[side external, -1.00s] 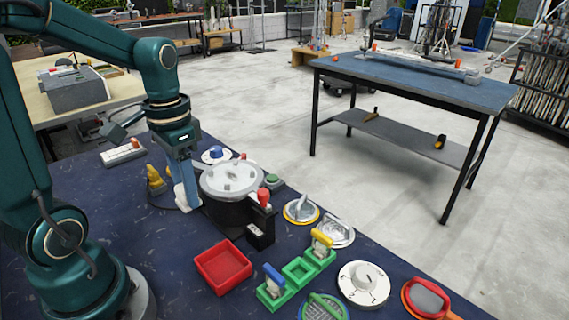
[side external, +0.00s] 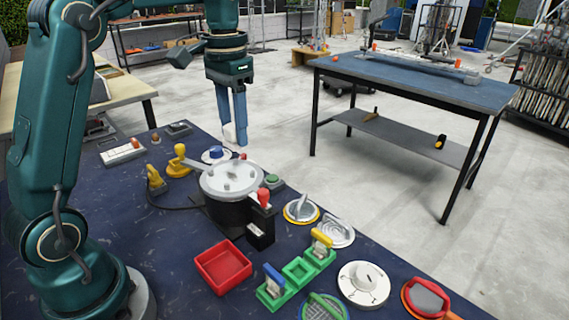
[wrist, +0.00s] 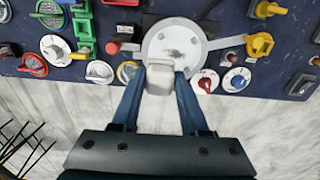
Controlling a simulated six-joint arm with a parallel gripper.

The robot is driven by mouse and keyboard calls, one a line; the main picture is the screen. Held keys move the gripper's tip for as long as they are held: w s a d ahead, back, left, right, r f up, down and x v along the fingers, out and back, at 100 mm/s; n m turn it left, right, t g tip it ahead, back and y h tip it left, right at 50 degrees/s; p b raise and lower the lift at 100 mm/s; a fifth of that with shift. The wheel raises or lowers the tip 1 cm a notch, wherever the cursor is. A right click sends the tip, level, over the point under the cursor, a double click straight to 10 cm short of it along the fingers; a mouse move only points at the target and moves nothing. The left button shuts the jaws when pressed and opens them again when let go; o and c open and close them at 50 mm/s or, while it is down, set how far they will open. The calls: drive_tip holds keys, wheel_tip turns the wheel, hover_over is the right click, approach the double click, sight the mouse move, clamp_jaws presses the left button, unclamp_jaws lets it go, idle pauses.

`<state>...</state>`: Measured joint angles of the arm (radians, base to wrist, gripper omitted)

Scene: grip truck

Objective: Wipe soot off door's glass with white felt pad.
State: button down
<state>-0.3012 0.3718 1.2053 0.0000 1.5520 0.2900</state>
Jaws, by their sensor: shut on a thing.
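My gripper (side external: 234,118) is shut on a white block-like pad (side external: 230,133), held up in the air behind the silver-lidded black pot. In the wrist view the pad (wrist: 160,77) sits between the fingertips and overlaps the lower edge of the round lid from that viewpoint; it looks apart from it in the side view. I cannot identify the door with certainty. A red-rimmed round piece with a grey pane (side external: 427,298) lies at the front right and may be it; it also shows at the left of the wrist view (wrist: 33,65). Soot cannot be made out on it.
The pot (side external: 230,182) with a red-topped lever stands mid-table. Around it are yellow knobs (side external: 180,160), a blue dial (side external: 216,154), a red tray (side external: 223,266), green holders (side external: 300,270) and a white dial (side external: 363,283). Floor lies beyond the table edge.

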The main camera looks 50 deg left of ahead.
drive_tip(key=shift+d+f, duration=0.15)
drive_tip(key=shift+f, duration=0.3)
hover_over(241, 183)
drive_tip(key=shift+f, duration=4)
drive_tip(key=shift+a+r, duration=0.2)
drive_tip(key=shift+a, duration=0.25)
drive_tip(key=shift+a+f, duration=0.1)
drive_tip(key=shift+a, duration=2.55)
drive_tip(key=shift+d, duration=3.1)
drive_tip(key=shift+r, duration=4.15)
